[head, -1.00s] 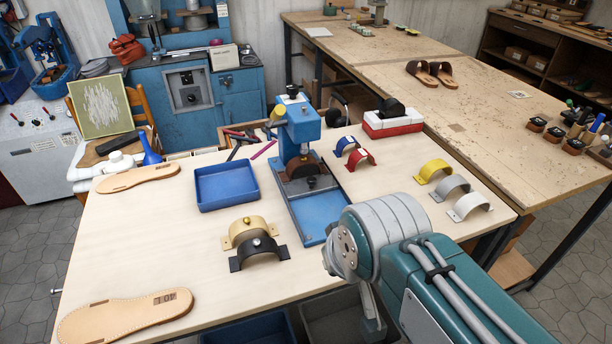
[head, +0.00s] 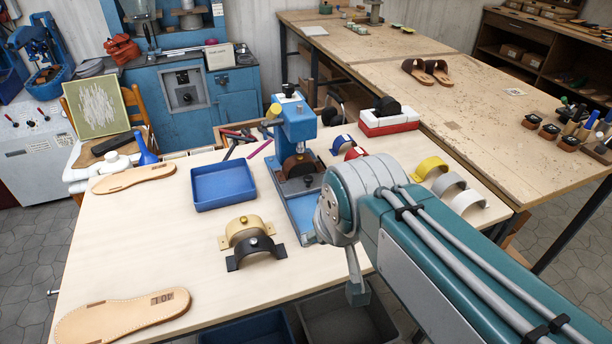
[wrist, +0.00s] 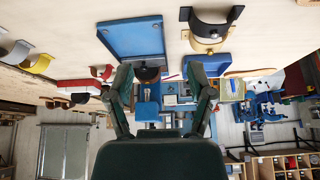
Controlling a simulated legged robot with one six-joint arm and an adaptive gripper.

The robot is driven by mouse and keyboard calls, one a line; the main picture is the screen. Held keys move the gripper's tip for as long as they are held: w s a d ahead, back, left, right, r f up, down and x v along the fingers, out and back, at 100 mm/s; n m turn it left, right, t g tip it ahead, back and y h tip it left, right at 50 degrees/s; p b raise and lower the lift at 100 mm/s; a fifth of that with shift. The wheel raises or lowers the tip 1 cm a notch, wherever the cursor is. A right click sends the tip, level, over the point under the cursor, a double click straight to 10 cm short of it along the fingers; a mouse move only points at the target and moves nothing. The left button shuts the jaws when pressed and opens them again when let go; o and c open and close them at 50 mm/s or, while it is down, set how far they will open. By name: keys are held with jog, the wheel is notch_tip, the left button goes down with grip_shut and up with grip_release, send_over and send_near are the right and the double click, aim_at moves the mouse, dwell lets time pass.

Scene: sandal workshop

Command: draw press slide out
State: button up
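The blue press (head: 297,125) stands upright on the pale workbench. Its slide, a flat blue plate (head: 301,209), lies at the press's front, partly hidden by my arm. A brown strap piece (head: 299,166) sits under the press head. The wrist view is upside down; there the slide (wrist: 131,38) is at the upper left and the brown strap (wrist: 148,75) shows below it. My gripper (wrist: 160,78) is open and empty, its two dark fingers apart, with the press between them in the picture. I cannot tell its distance from the slide. In the head view I cannot make out the fingers.
A blue tray (head: 223,185) lies left of the press. Beige (head: 248,227) and black (head: 256,253) straps stand front left of it. Yellow (head: 429,167) and grey straps stand right, partly behind my arm. Two leather soles lie at the left. The bench's front middle is bare.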

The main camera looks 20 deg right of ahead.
jog(key=w+d+r+m, duration=0.1)
jog(key=w+d+m, duration=0.15)
jog(key=w, duration=0.95)
jog(key=m+g+h, duration=0.1)
jog(key=m+h, duration=0.1)
send_near(308, 178)
jog(key=shift+n, duration=0.35)
jog(key=x, duration=0.9)
jog(key=shift+w+f, duration=0.1)
grip_shut()
